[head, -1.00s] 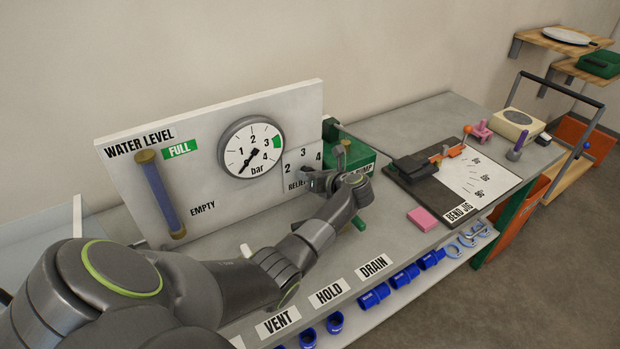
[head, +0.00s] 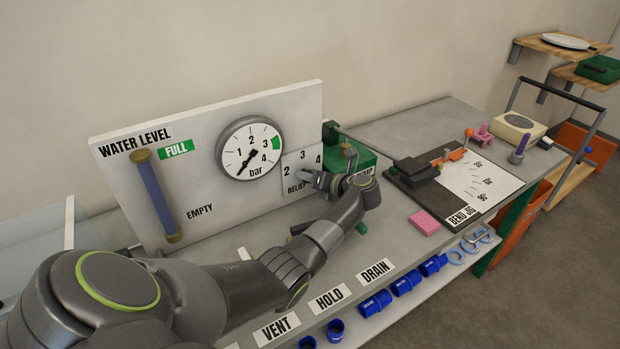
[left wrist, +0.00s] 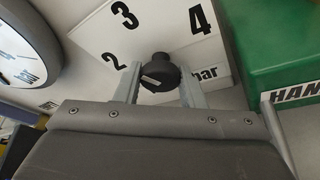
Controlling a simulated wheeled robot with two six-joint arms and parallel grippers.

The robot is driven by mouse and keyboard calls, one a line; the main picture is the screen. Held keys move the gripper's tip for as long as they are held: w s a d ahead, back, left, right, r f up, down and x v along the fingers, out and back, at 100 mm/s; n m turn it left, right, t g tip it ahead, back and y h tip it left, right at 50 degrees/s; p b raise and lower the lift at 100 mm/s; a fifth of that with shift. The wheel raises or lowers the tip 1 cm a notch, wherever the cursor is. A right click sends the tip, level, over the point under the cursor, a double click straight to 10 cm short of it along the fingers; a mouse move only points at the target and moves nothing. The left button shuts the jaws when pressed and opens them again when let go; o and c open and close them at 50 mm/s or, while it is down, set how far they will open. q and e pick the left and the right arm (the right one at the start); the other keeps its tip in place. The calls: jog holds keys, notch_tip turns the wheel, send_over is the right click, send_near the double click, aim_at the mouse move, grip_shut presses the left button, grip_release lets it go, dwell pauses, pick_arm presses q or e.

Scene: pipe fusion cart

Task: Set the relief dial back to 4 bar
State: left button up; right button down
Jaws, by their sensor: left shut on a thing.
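The relief dial (left wrist: 160,72) is a small dark round knob with a pale mark on its face. It sits on a white scale plate (left wrist: 98,27) printed 2, 3 and 4. My left gripper (head: 312,179) is at this plate, shut on the knob, with one finger on each side of it in the left wrist view. The mark is on the knob's lower left part; I cannot tell which number it stands for. In the head view my gripper hides the knob. My right gripper is not in view.
A pressure gauge (head: 250,148) is left of the plate, its needle pointing lower left. A green hand pump (head: 348,163) stands close on the right. A bend jig (head: 452,180) and a pink block (head: 424,222) lie farther right on the bench.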

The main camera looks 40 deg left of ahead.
pick_arm(q)
jog(key=o, duration=1)
jog(key=shift+c, duration=0.2)
notch_tip(320, 180, up, 10)
jog(key=shift+b, duration=1.15)
